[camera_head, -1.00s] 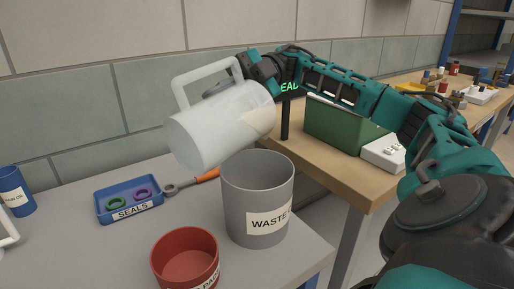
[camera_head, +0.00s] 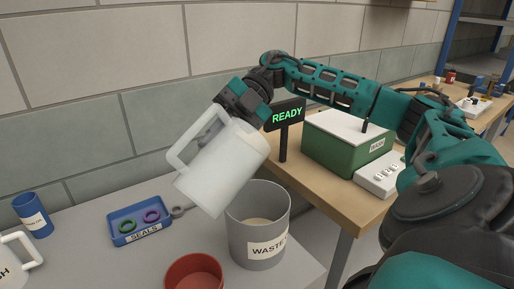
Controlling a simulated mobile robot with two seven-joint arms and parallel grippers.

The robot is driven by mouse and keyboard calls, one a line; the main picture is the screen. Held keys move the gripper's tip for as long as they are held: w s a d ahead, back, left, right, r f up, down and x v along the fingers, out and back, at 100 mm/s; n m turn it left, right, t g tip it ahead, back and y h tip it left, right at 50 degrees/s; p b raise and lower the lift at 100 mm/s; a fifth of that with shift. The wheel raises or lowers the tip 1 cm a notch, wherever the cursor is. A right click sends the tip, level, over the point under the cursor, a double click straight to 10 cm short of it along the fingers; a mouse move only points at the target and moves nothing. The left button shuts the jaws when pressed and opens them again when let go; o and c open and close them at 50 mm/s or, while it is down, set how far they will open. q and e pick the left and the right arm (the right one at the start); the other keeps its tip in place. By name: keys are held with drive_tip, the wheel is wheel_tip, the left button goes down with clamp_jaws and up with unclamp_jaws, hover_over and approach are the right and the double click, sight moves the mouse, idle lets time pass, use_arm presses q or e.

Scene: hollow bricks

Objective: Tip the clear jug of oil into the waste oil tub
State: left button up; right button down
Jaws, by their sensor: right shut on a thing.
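My right gripper (camera_head: 240,106) is shut on the clear jug (camera_head: 222,165) near its upper end. The jug is cloudy and see-through, with a loop handle on its left side. It leans, its lower end down and to the left, just in front of the tub's left rim in the picture. I see no clear oil level in it. The grey waste oil tub (camera_head: 242,242) stands upright on the grey table, its label partly reading "WASTE". A pale tan liquid shows inside the tub. My left gripper is out of view.
A red tub (camera_head: 194,272) stands in front of the waste tub. A blue seals tray (camera_head: 138,225), a blue can (camera_head: 33,215) and a white jug (camera_head: 16,262) are to the left. A READY sign (camera_head: 286,115) and a green box (camera_head: 345,145) stand on the wooden bench.

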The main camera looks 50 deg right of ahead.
sight(207, 113)
drive_tip(key=shift+a+r+h+p, duration=0.35)
drive_tip(key=shift+r+h+p, duration=0.3)
drive_tip(key=shift+p, duration=0.25)
drive_tip(key=shift+a+h+b, duration=0.15)
drive_tip(key=shift+h+b, duration=0.25)
drive_tip(key=shift+h, duration=0.05)
drive_tip(key=shift+a+r+h, duration=0.15)
drive_tip(key=shift+a+h, duration=0.1)
drive_tip(key=shift+h, duration=0.85)
drive_tip(key=shift+a+h, duration=0.1)
drive_tip(key=shift+h, duration=0.8)
drive_tip(key=shift+f+h, duration=0.2)
drive_tip(key=shift+h, duration=0.9)
drive_tip(key=h, duration=0.1)
drive_tip(key=f+h, duration=0.1)
drive_tip(key=shift+d+h, duration=0.3)
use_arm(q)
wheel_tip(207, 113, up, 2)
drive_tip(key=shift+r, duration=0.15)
use_arm(e)
drive_tip(key=shift+r, duration=2.45)
